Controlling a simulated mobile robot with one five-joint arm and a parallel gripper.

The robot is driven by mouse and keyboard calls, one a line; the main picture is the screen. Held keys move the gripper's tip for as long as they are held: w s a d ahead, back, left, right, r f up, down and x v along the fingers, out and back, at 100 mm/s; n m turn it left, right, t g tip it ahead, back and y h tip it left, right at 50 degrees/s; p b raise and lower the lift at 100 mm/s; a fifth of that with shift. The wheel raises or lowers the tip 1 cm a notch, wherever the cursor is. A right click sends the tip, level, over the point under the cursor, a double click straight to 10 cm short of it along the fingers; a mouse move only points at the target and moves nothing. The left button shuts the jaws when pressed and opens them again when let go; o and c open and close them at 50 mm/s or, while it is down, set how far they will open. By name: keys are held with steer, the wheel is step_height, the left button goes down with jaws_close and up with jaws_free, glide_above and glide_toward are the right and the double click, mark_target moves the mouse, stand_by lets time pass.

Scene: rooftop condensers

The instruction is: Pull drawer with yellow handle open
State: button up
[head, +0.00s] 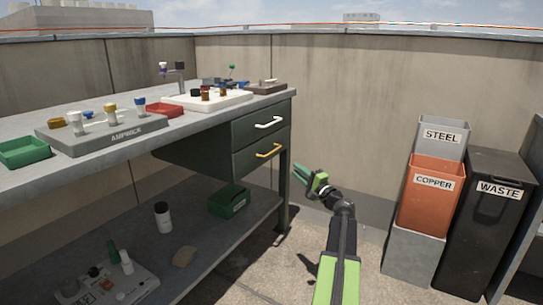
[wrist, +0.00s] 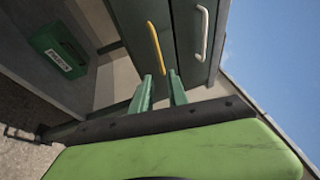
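The drawer with the yellow handle (head: 269,151) is the lower of two dark green drawers under the workbench. Its front (head: 246,162) looks flush with the upper drawer, so it appears closed. My gripper (head: 297,172) is to the right of the handle and a little lower in the head view, with clear space between them. In the wrist view the yellow handle (wrist: 155,48) lies just beyond my two green fingertips (wrist: 162,75), its near end in line with the space between them. The fingers are apart and hold nothing.
The upper drawer has a white handle (head: 269,122). A bench leg (head: 284,190) stands below the drawers. A green box (head: 229,200) sits on the lower shelf (head: 205,250). Steel, copper and waste bins (head: 487,215) stand at right. Floor between bench and bins looks clear.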

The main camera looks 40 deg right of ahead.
mark_target(273, 152)
steer(key=p+x, duration=0.1)
steer(key=x, duration=0.7)
steer(key=p+x, duration=0.1)
steer(key=x, duration=0.7)
steer(key=shift+w+a+r+p, duration=0.1)
steer(key=shift+a+p, duration=0.1)
steer(key=shift+p, duration=0.1)
steer(key=shift+c, duration=0.3)
jaws_close()
